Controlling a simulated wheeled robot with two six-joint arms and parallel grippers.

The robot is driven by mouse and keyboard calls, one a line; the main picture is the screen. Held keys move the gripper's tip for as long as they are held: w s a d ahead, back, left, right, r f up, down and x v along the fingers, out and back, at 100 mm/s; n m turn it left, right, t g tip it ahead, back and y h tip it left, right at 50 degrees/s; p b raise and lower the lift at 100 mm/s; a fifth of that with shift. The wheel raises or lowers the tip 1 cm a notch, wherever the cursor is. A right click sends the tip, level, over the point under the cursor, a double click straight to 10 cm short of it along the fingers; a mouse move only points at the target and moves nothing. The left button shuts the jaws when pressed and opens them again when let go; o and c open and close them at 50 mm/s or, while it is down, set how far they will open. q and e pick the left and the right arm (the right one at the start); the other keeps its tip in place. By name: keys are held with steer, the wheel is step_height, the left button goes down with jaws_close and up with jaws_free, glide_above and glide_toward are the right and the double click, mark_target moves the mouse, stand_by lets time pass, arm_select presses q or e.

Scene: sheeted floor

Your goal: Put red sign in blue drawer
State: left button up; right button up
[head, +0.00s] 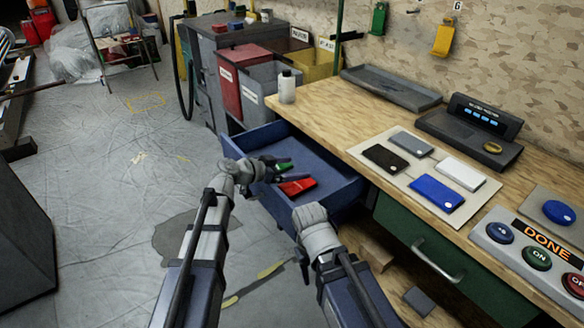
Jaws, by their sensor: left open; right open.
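The blue drawer (340,192) is pulled out from under the wooden workbench. A flat red piece (299,187), which looks like the red sign, lies in the drawer or just above its floor; I cannot tell which. My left gripper (281,170) is open, with its dark fingers over the drawer, close to the red piece and a small green piece (285,166). I cannot tell whether it touches either. My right gripper (306,208) is open at the drawer's near edge. Its fingers are mostly hidden by its own grey wrist.
On the bench, a pale board (405,175) holds black, grey, white and blue plates. A white bottle (287,87) stands at the bench's left end. A closed green drawer (425,240) sits right of the blue one. Red, grey and yellow bins stand behind. The left floor is mostly clear.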

arm_select(q)
steer(key=shift+s+d+f, duration=0.1)
steer(key=shift+s+f, duration=0.1)
steer(key=shift+f, duration=0.05)
steer(key=shift+r+p, duration=0.5)
steer(key=shift+p, duration=0.15)
steer(key=p+v, duration=0.1)
steer(key=v, duration=0.2)
steer(key=p+v, duration=0.2)
steer(key=v, duration=0.2)
steer(key=p+v, duration=0.1)
steer(key=v, duration=0.2)
steer(key=shift+a+r, duration=0.2)
steer(key=shift+r, duration=0.2)
steer(key=shift+s+a+r+p, duration=0.15)
steer(key=shift+s+a+p, duration=0.2)
steer(key=shift+a, duration=0.2)
